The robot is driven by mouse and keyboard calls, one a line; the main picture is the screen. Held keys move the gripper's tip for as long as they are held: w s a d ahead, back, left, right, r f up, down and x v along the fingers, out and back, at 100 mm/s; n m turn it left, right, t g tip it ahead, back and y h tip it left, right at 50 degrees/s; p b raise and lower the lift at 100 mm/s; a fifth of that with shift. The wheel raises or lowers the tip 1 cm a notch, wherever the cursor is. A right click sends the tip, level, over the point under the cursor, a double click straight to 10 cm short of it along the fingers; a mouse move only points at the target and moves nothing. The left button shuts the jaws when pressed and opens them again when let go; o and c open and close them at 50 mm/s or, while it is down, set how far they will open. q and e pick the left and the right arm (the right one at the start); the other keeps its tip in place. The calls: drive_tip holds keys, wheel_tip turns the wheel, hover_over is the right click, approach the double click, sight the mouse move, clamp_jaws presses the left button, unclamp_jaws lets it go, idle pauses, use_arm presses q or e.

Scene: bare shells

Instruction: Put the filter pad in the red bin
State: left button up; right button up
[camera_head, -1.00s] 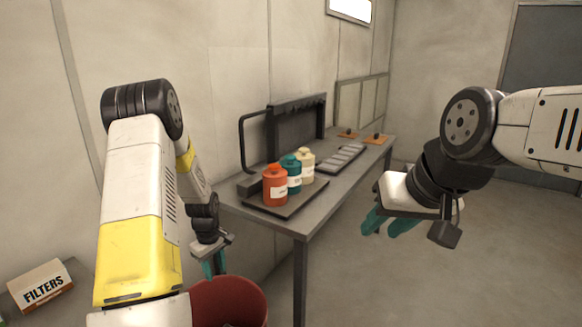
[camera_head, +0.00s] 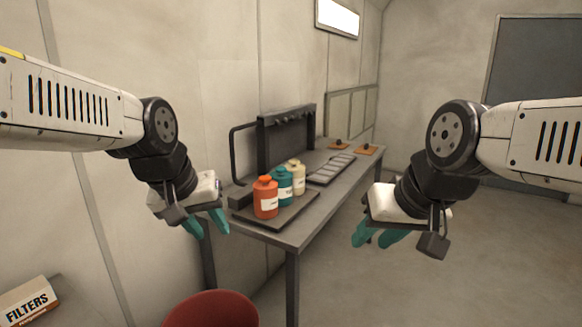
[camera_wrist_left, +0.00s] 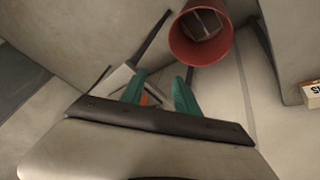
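The red bin (camera_head: 212,308) stands at the bottom of the head view, its inside mostly out of sight. The left wrist view shows the red bin (camera_wrist_left: 183,50) from above, with a flat grey-brown piece (camera_wrist_left: 205,20), apparently the filter pad, inside it. My left gripper (camera_head: 207,224) is above and behind the bin in the head view, its teal fingers apart and nothing between them. The left wrist view also shows these fingers (camera_wrist_left: 160,92) spread and empty. My right gripper (camera_head: 377,237) hangs right of the bench with its fingers apart and empty.
A FILTERS box (camera_head: 28,302) sits on a surface at the lower left. A grey bench (camera_head: 300,232) holds a tray with orange (camera_head: 265,198), teal (camera_head: 285,185) and cream (camera_head: 297,175) bottles, and a dark rack (camera_head: 285,135). The floor at right is clear.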

use_arm(q)
drive_tip(key=s, duration=0.1)
drive_tip(key=s+d+r+m, duration=0.1)
drive_tip(key=s, duration=0.1)
drive_tip(key=s+m, duration=0.1)
drive_tip(key=s, duration=0.1)
drive_tip(key=shift+s+d+r+t+h, duration=0.25)
drive_tip(key=shift+d+t+h, duration=0.05)
drive_tip(key=shift+t, duration=0.1)
